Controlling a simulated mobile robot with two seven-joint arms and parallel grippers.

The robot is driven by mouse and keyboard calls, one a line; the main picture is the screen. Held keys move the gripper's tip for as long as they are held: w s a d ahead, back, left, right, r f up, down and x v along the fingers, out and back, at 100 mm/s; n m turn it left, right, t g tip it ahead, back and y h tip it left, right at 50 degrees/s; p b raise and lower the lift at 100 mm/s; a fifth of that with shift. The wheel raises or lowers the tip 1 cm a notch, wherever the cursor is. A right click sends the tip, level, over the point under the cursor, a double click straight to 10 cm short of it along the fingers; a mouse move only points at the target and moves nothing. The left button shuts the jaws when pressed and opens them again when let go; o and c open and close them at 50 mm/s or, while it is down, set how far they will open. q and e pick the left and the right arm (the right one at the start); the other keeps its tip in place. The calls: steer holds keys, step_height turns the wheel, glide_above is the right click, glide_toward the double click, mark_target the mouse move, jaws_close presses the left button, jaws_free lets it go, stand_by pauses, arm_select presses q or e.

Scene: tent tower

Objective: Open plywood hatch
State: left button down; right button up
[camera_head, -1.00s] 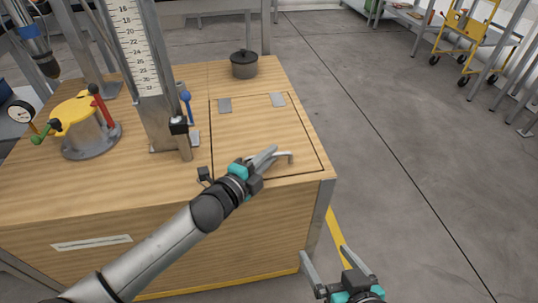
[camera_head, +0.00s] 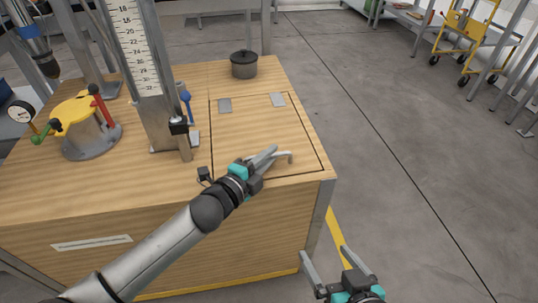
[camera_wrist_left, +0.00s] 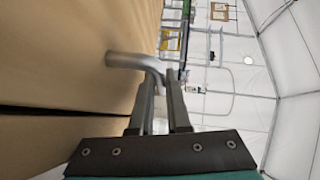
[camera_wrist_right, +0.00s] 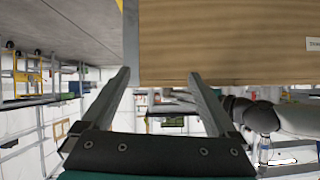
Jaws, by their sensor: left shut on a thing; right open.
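My left gripper (camera_head: 270,154) is shut on the handle; the left wrist view shows the handle (camera_wrist_left: 135,62) between the fingers (camera_wrist_left: 163,85). My right gripper (camera_head: 338,262) is open and empty in front of the cabinet's right corner; its fingers (camera_wrist_right: 158,80) also show in the right wrist view.
A dark lidded pot (camera_head: 243,65) stands behind the hatch. A ruled column (camera_head: 145,60) with a blue-knobbed lever (camera_head: 186,98) stands left of it. A yellow-topped device (camera_head: 85,125) with red and green handles is further left.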

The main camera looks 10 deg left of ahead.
arm_select(q)
steer(key=shift+r, duration=0.1)
stand_by(0.4)
